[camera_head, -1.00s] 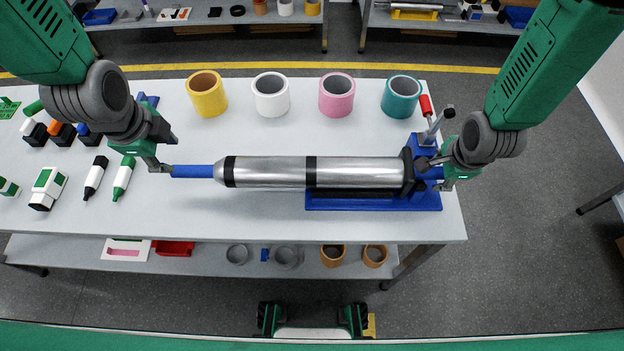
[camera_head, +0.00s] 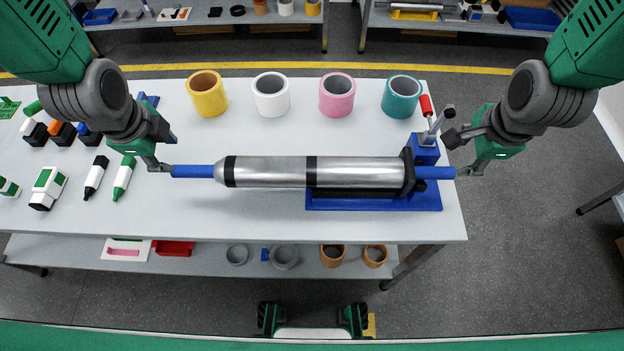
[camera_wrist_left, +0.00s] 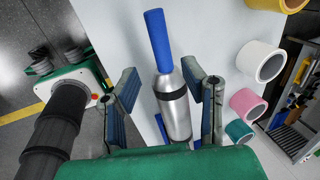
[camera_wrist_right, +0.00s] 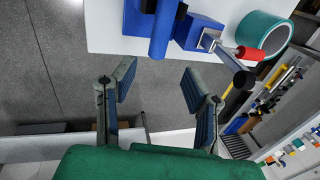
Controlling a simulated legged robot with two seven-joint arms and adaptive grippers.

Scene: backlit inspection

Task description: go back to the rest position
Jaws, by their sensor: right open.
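A silver cylinder (camera_head: 270,172) with black bands lies level along the table, its right part over a blue stand (camera_head: 375,201). A blue rod sticks out of each end, the left rod (camera_head: 192,171) and the right rod (camera_head: 434,172). My left gripper (camera_head: 170,153) is at the tip of the left rod; its fingers are apart, and in the left wrist view (camera_wrist_left: 161,85) the rod and cylinder show between and beyond them without clear contact. My right gripper (camera_head: 461,156) is open and empty just off the right rod's tip, past the table's right edge.
Yellow (camera_head: 208,98), white (camera_head: 271,100), pink (camera_head: 337,100) and teal (camera_head: 402,101) rings stand along the back. A red-handled clamp (camera_head: 428,107) rises by the stand. Markers and small blocks lie at the left. Right of the table is open floor.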

